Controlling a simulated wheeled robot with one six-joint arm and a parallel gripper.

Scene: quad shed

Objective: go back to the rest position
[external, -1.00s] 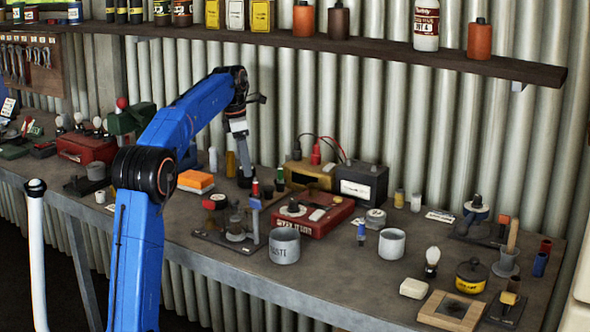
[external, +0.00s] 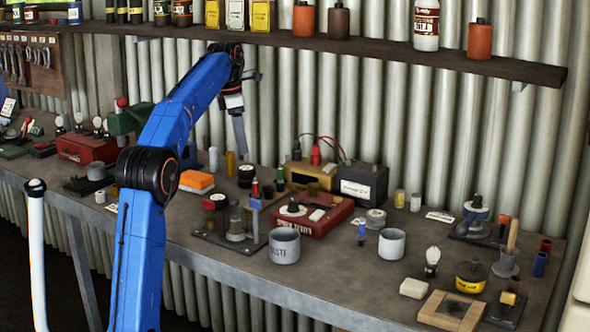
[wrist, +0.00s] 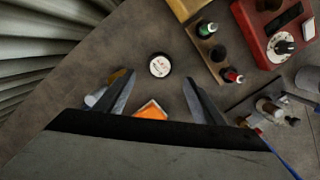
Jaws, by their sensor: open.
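My gripper (external: 240,148) hangs in the air above the back part of the bench, below the shelf. In the wrist view my gripper (wrist: 158,95) shows two dark fingers spread apart with nothing between them. A small round dark tin with a white label (wrist: 160,66) stands on the bench beyond the fingertips. The same tin (external: 246,176) shows in the external view below my gripper. An orange block (wrist: 151,111) shows between the fingers, lower down on the bench.
The wooden shelf (external: 400,52) with bottles runs along the corrugated wall above the bench. A red box (external: 318,222), a dark battery box (external: 362,182), the orange block (external: 196,179) and a grey cup (external: 285,246) stand on the bench (external: 235,263).

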